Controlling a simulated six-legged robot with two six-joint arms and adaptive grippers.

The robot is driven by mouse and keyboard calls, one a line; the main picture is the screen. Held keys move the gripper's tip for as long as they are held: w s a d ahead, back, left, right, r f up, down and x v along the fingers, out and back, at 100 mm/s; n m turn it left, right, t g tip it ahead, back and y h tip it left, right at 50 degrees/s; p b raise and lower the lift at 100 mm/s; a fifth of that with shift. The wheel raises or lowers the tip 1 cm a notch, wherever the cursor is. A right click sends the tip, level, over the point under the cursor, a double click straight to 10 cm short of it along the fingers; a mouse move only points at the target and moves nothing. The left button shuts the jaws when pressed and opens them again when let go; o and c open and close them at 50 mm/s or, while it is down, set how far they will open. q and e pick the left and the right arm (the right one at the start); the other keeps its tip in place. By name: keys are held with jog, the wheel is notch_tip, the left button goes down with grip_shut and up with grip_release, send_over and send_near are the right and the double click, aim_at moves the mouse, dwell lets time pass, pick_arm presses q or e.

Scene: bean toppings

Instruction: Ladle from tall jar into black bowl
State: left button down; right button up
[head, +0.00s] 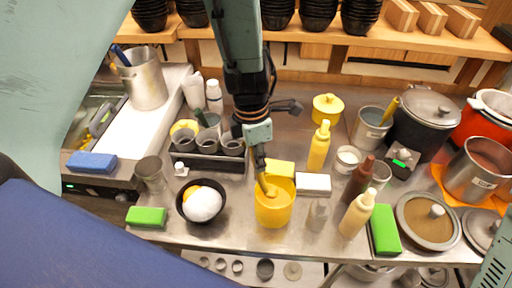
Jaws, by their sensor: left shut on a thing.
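The tall jar (273,212) is yellow and stands upright near the front middle of the steel counter. The black bowl (184,214) is left of it, holding a white rounded mound and something orange-yellow. My left gripper (258,133) is above the jar, shut on a ladle (261,171). The ladle points down, its lower end inside the jar's mouth; its tip and what it carries are hidden. My right gripper is not in view.
A black holder (208,161) with grey cups stands behind the bowl. A yellow bottle (319,147), a cream bottle (357,214) and a brown bottle stand to the right. Green blocks (147,217) lie near the front edge. Pots crowd the right side.

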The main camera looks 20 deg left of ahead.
pick_arm(q)
notch_tip(320, 180, down, 4)
jog(key=shift+d+r, duration=0.15)
jog(key=shift+r, duration=0.05)
jog(key=shift+f+b, duration=0.3)
jog(key=shift+b, duration=0.05)
jog(key=s+a+f+b, duration=0.1)
jog(key=b, duration=0.4)
jog(key=a+f+t+h+b, duration=0.1)
jog(key=b, duration=0.4)
jog(key=shift+s+a+f, duration=0.15)
jog(key=shift+s+a, duration=0.05)
jog(key=shift+s, duration=0.2)
jog(key=shift+d, duration=0.15)
jog(key=shift+h, duration=0.3)
